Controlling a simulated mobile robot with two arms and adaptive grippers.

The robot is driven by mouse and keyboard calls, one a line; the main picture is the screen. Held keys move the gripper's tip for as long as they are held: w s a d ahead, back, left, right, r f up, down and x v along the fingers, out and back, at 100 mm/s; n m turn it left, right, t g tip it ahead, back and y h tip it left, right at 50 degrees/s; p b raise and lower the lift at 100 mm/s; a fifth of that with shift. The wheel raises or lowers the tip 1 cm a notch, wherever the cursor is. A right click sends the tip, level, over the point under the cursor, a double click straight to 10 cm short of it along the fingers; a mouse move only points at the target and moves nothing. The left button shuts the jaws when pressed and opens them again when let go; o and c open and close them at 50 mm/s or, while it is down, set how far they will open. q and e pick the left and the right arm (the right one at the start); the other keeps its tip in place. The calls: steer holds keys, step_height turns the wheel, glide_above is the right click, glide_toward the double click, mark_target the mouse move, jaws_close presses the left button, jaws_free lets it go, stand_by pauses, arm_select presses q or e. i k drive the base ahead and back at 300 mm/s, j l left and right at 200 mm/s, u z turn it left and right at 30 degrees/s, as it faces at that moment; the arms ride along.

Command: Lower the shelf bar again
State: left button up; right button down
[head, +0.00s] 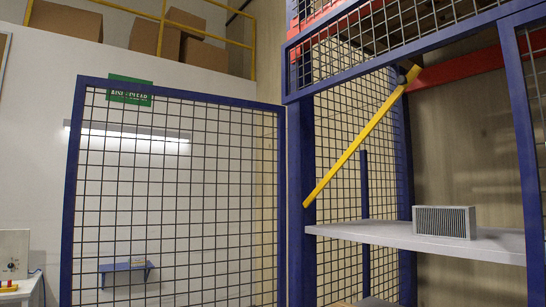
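The yellow shelf bar (358,140) hangs at a steep slant across the blue cage's opening. Its upper right end meets a grey pivot by a red beam, and its lower left end is free near the blue post. The bar lies above the grey shelf (420,238), apart from it. A small grey box with a ribbed front (444,222) stands on the shelf. Neither of my grippers shows in the head view.
A blue-framed mesh door (180,192) stands open at the left. The red beam (480,68) crosses behind the upper right. Cardboard boxes (155,38) sit on a high ledge behind a yellow railing. A white machine (14,253) is at the lower left.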

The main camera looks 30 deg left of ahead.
mark_target(404, 82)
steer(key=u, duration=0.45)
steer(key=i+j, duration=0.4)
steer(key=i+j+z, duration=0.1)
steer(key=i+j, duration=0.3)
steer(key=j, duration=0.15)
steer(key=i+j+z, duration=0.1)
steer(key=i+j, duration=0.65)
steer(key=j, duration=0.25)
